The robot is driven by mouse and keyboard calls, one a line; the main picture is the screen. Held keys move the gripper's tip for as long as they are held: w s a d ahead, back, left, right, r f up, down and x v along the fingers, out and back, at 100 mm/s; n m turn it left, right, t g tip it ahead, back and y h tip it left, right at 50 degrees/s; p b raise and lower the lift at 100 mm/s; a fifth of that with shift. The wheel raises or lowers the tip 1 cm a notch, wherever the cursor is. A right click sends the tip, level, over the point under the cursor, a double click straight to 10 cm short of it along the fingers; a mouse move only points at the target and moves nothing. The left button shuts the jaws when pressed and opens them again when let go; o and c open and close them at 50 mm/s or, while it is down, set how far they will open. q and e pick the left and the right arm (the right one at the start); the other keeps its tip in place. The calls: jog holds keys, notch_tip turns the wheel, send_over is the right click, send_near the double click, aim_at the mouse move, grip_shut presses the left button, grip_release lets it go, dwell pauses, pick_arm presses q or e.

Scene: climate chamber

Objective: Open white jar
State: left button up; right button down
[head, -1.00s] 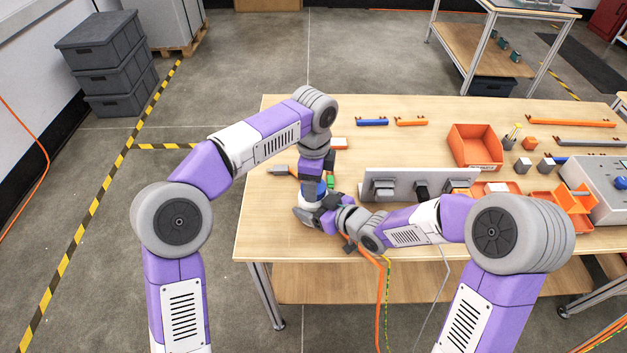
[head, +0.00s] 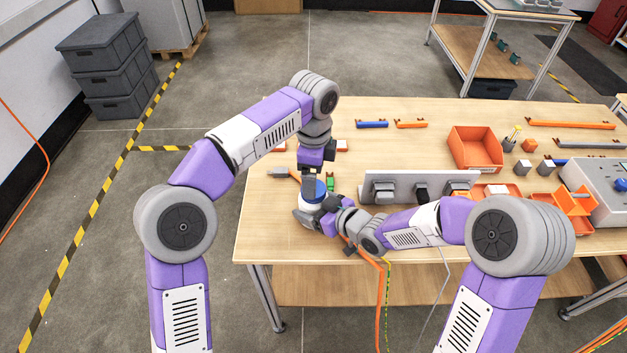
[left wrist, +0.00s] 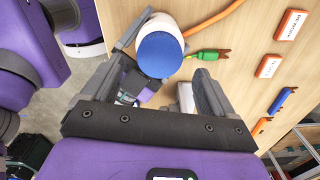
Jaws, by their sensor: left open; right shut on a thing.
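The white jar (head: 309,203) stands at the left part of the workbench with its blue lid (head: 316,187) on top. My right gripper (head: 313,214) is shut on the jar's body from the front right. My left gripper (head: 312,180) is above the lid, pointing down. In the left wrist view the left gripper (left wrist: 158,88) is open, with nothing between its fingers. The blue lid (left wrist: 160,55) shows beyond them, with the white jar body (left wrist: 163,20) behind it. Whether the lid is tight or loose cannot be seen.
A grey upright panel (head: 410,186) stands to the right of the jar. An orange bin (head: 474,147) and blue and orange tools lie farther back. The bench's left end is fairly clear.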

pick_arm(q)
jog(key=shift+r, duration=0.5)
jog(key=shift+c, duration=0.3)
notch_tip(320, 180, up, 2)
jog(key=m, duration=0.4)
jog(key=shift+d, duration=0.15)
jog(key=r+m, duration=0.1)
jog(key=m, duration=0.1)
jog(key=shift+r+m, duration=0.1)
jog(key=shift+m, duration=0.2)
jog(key=shift+f, duration=3.9)
jog(key=shift+c, duration=0.3)
jog(key=c, duration=1)
jog(key=n, duration=0.6)
jog(key=shift+n, duration=0.3)
jog(key=shift+c, duration=0.2)
